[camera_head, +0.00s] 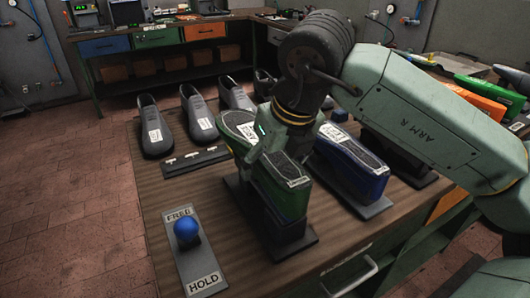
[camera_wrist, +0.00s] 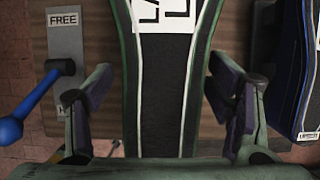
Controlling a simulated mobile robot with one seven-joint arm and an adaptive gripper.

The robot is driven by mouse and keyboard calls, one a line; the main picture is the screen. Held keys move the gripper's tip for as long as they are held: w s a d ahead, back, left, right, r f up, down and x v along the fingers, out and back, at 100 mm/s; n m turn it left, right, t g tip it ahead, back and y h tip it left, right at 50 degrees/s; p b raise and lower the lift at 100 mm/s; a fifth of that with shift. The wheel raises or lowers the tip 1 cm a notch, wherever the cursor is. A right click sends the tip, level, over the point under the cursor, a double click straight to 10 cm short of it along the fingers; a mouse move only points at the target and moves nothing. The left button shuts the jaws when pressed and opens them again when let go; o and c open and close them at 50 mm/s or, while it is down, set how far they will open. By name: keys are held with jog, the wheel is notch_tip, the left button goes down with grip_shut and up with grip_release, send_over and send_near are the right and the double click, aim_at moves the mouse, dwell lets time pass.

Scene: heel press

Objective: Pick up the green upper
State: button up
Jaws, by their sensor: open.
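The green upper (camera_head: 284,197) is mounted sole-up on a dark stand (camera_head: 282,246) on the wooden table, left of the blue upper. Its dark sole with white labels faces up. In the wrist view the green upper (camera_wrist: 166,90) runs up the middle of the picture. My gripper (camera_head: 264,150) is above the green upper and hides its middle part in the head view. The gripper (camera_wrist: 160,92) is open, with one dark-padded finger on each side of the upper. Gaps show between the pads and the upper, so it is not gripped.
A blue upper (camera_head: 352,168) stands close on the right. A plate marked FREE and HOLD carries a blue-knobbed lever (camera_head: 186,230) at front left, its knob nearer FREE. Grey shoes (camera_head: 155,130) stand behind, near a dark rack (camera_head: 195,162). A drawer handle (camera_head: 350,279) juts from the front.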

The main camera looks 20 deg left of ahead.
jog(key=c, duration=1.4)
